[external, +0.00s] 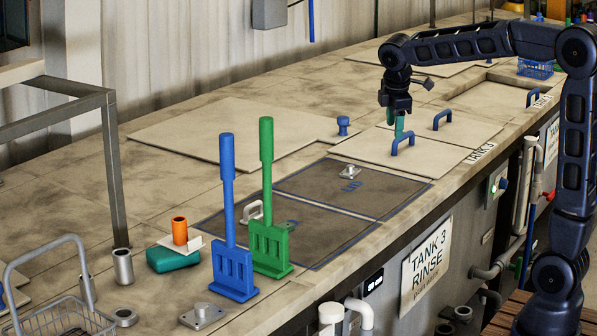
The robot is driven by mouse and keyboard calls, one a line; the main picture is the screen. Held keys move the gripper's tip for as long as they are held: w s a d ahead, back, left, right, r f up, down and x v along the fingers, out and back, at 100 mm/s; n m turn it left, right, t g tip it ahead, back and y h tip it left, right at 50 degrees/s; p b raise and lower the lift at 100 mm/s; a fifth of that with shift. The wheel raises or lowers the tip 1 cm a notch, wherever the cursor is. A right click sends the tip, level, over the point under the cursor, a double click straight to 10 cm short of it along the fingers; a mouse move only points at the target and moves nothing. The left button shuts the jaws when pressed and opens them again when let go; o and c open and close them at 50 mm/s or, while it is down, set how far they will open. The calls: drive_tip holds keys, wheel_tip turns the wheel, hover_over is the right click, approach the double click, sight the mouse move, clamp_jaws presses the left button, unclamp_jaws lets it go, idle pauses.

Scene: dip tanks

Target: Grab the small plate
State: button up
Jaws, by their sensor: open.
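A thin white plate (165,242) lies tilted on a teal block, under an orange cylinder. I cannot tell which is the small plate meant. My gripper (397,128) is open, pointing down above a tank lid by a blue handle, right of and apart from all these plates. Its teal fingertips partly overlap in this view.
A blue tool (232,262) and a green tool (270,247) stand upright on the counter. A wire basket (60,320) and a metal frame (110,170) are at left. Blue handles (443,118) rise from the lids. The dark panel (310,232) is mostly clear.

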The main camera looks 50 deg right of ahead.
drive_tip(key=w+d+f+n+g, duration=0.1)
drive_tip(key=w+d+f+n, duration=0.2)
drive_tip(key=w, duration=0.7)
drive_tip(key=n+g+h, duration=0.1)
drive_tip(key=n+h, duration=0.1)
drive_tip(key=n, duration=0.2)
approach(351, 166)
drive_tip(key=shift+x, duration=4.35)
drive_tip(key=shift+w+d+r, duration=0.1)
drive_tip(key=shift+w, duration=0.1)
clamp_jaws()
